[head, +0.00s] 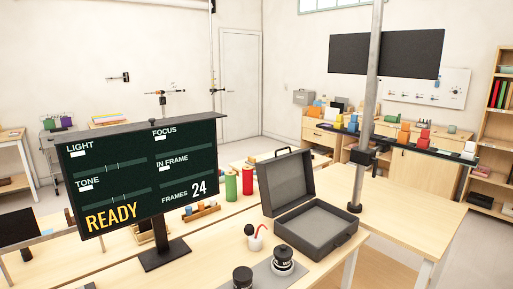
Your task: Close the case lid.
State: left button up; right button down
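The dark grey case (322,229) stands on the wooden table, right of the picture's middle. Its lid (288,183) is up, hinged at the back left and leaning slightly back. The open tray of the case looks empty, and a handle shows on its front right side. Neither of my grippers shows in the head view.
A display reading READY (140,180) stands on the table at left. Near the case are a small white pot with a red spout (254,240), dark jars (283,260), and green and red cylinders (231,185). A metal post (368,120) rises behind the case at right.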

aim_at(286, 181)
jog(key=i+l+u, duration=0.15)
jog(key=u, duration=0.2)
jog(key=i+l+u, duration=0.15)
jog(key=l+u, duration=0.2)
jog(key=i+l+u, duration=0.1)
jog(key=l+u, duration=0.3)
jog(key=j, duration=0.1)
